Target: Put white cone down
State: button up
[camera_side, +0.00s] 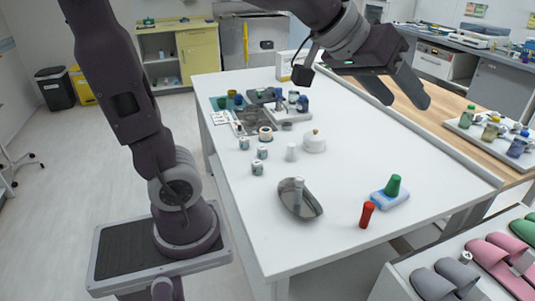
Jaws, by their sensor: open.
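A small white upright piece (291,152), perhaps the white cone, stands on the white table (345,165) left of a round lidded white pot (314,141). Another pale upright piece (298,186) shows at the metal dish (312,206); its exact shape is too small to tell. A green cone (393,185) stands on a blue and white pack (388,201), and a red cone (367,214) stands on the table in front of it. My gripper (405,102) is open with nothing seen between its fingers, high above the table's right side, apart from all of these.
Several small jars (257,168) stand along the table's left side. Trays with bottles and a white box (292,66) crowd the far end. A wooden counter (435,105) with a bottle tray runs along the right. Slippers (435,284) lie on a rack at lower right. The table's middle right is clear.

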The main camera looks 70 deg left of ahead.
jog(key=s+a+f+m+g+y, duration=0.1)
jog(key=s+f, duration=0.3)
jog(key=s, duration=0.6)
jog(key=s+a+f+m+g, duration=0.1)
jog(key=s+f+m+g, duration=0.1)
jog(key=s, duration=0.9)
notch_tip(320, 180, down, 3)
jog(key=shift+a+r+g+y, duration=0.1)
jog(key=shift+a+g+y, duration=0.3)
jog(key=shift+g, duration=0.2)
